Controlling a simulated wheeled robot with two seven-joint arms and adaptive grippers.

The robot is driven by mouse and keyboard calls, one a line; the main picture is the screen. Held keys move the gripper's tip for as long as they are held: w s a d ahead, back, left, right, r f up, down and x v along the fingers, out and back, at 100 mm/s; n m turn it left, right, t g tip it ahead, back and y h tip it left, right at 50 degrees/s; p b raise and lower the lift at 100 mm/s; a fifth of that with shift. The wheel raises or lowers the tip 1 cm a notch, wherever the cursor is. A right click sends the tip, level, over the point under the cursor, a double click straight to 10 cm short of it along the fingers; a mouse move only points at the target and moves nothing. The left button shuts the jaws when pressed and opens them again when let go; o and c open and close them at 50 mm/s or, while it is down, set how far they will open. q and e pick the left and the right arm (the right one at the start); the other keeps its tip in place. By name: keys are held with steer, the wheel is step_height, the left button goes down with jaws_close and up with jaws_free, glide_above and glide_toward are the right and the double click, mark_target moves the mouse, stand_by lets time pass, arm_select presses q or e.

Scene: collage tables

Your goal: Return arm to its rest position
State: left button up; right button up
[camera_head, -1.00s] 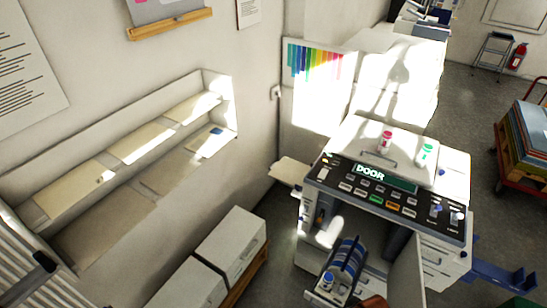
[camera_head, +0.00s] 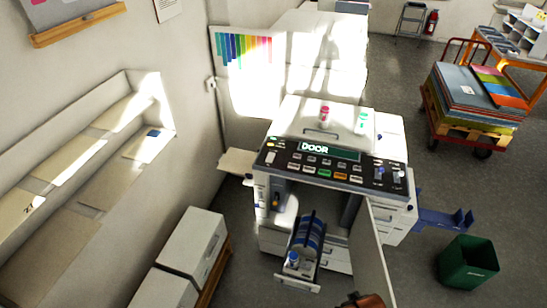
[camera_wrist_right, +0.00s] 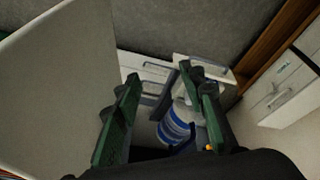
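My right gripper (camera_wrist_right: 160,103) shows in the right wrist view with its two green fingers spread apart and nothing held between them. Beyond the fingers is a blue-and-white striped drum unit (camera_wrist_right: 174,127), which seems to stand clear of them, though the gap is hard to judge. In the head view the same drum unit (camera_head: 308,238) sits on a pulled-out carriage at the open front of the copier (camera_head: 325,115). The copier's display reads DOOR and its front door (camera_head: 370,251) stands open. My left gripper is in neither view.
A green bin (camera_head: 468,262) stands on the floor at right, near a blue tray (camera_head: 445,218) on the copier's side. A cart of coloured boards (camera_head: 473,95) is behind. White boxes (camera_head: 192,243) stand at left. The grey floor between the bin and cart is clear.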

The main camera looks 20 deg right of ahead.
steer(key=s+a+f+g+b, duration=0.1)
steer(key=s+f, duration=0.1)
steer(key=f, duration=1.2)
steer(key=s+f+b, duration=0.2)
steer(key=f, duration=1.2)
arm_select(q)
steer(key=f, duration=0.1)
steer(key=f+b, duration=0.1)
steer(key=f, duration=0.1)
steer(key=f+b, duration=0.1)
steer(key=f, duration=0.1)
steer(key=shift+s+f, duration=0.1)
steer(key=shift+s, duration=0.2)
arm_select(e)
steer(key=s+f+n+g, duration=0.1)
steer(key=s+f, duration=1.7)
steer(key=shift+s+a+f+y, duration=0.2)
steer(key=shift+s+y, duration=0.1)
steer(key=shift+s, duration=0.1)
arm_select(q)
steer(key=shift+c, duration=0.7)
arm_select(e)
steer(key=shift+c, duration=0.5)
